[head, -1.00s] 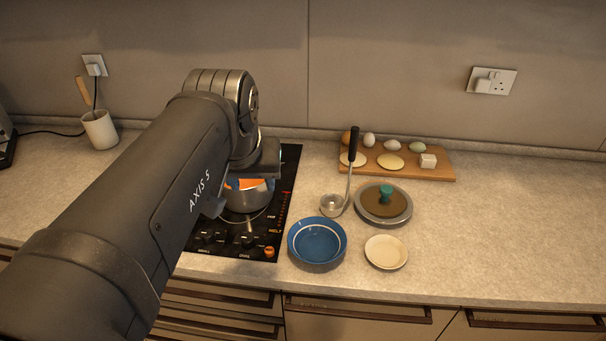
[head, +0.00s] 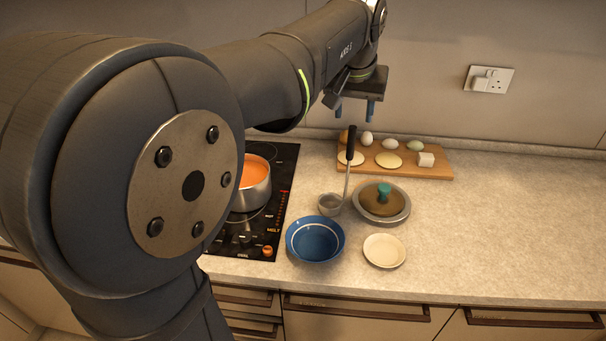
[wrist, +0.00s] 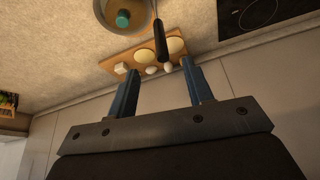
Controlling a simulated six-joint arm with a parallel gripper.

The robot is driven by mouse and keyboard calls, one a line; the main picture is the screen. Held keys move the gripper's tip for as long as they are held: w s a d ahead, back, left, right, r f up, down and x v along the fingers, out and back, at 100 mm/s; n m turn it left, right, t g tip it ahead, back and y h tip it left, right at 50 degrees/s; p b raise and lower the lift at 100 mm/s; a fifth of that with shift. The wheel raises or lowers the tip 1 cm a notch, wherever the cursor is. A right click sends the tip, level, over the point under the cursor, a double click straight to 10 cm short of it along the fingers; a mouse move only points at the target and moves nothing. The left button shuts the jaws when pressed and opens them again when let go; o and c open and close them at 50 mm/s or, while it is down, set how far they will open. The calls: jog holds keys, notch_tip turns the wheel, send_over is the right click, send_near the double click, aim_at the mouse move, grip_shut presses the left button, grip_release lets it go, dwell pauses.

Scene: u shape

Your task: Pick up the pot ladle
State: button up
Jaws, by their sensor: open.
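The pot ladle (head: 348,172) has a black handle and a metal bowl. In the head view its handle points up, and its bowl (head: 330,204) is by the counter between the blue bowl and the lidded pan. My gripper (head: 354,108) is open and empty, with two blue fingers, above and a little behind the top of the handle. In the wrist view the black handle (wrist: 160,38) shows beyond the fingertips of my gripper (wrist: 163,78), roughly between them and apart from them. The ladle's bowl is out of the wrist view.
A pot of orange soup (head: 252,188) stands on the black hob (head: 276,215). A blue bowl (head: 315,240), a cream plate (head: 384,251) and a lidded pan (head: 395,211) surround the ladle. A wooden board (head: 436,170) with eggs lies behind. The right counter is clear.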

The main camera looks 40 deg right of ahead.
aim_at(351, 137)
jog(key=x, duration=0.6)
jog(key=shift+w+d+f, duration=0.1)
jog(key=shift+f, duration=0.1)
jog(key=shift+a+x, duration=0.1)
jog(key=shift+x, duration=1.25)
jog(key=shift+a+x, duration=0.15)
jog(key=shift+x, duration=1.15)
grip_shut()
